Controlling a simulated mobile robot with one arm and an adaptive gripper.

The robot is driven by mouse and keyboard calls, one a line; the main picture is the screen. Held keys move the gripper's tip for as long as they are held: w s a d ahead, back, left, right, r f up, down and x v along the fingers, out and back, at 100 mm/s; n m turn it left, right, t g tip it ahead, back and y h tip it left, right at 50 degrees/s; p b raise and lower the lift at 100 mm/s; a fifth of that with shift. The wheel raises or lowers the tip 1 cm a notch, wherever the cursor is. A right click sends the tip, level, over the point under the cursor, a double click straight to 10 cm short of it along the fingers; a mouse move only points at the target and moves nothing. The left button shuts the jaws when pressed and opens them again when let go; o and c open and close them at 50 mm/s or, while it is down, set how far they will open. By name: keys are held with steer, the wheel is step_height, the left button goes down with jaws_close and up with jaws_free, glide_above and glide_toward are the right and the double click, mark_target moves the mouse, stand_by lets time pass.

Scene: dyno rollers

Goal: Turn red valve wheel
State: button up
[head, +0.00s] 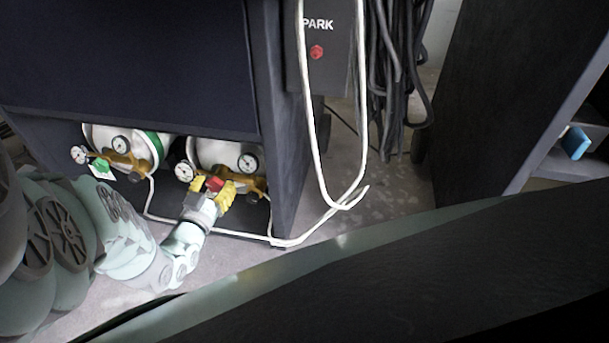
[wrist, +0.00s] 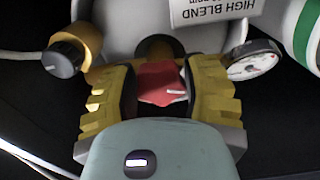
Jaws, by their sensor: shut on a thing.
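The red valve wheel (wrist: 162,82) sits between my gripper's two yellow-backed fingers (wrist: 160,98) in the wrist view. The dark inner pads are against its left and right sides. A short pale mark shows on the wheel's face. In the head view the red wheel (head: 214,184) shows at the tip of my gripper (head: 211,194), in front of the right-hand gas cylinder (head: 212,151). My gripper is shut on the wheel. The brass valve body behind the wheel is mostly hidden.
A pressure gauge (wrist: 253,60) and a black knob (wrist: 62,57) flank the wheel closely. A second cylinder with a green wheel (head: 101,166) stands to the left. White hose (head: 268,238) lies on the floor around the cabinet. A PARK box (head: 318,50) with a red button is at upper right.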

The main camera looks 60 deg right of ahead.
steer(key=shift+c, duration=0.9)
steer(key=shift+s+m+p, duration=0.1)
steer(key=shift+m+p, duration=0.4)
steer(key=shift+p, duration=0.05)
steer(key=m, duration=0.4)
steer(key=shift+f+m+p, duration=0.15)
steer(key=shift+m+p, duration=0.2)
steer(key=shift+m, duration=0.05)
steer(key=m+b, duration=0.1)
steer(key=m, duration=0.2)
steer(key=shift+f, duration=0.1)
steer(key=m+b, duration=0.2)
steer(key=m, duration=0.1)
steer(key=shift+m+b, duration=0.5)
steer(key=shift+m, duration=0.6)
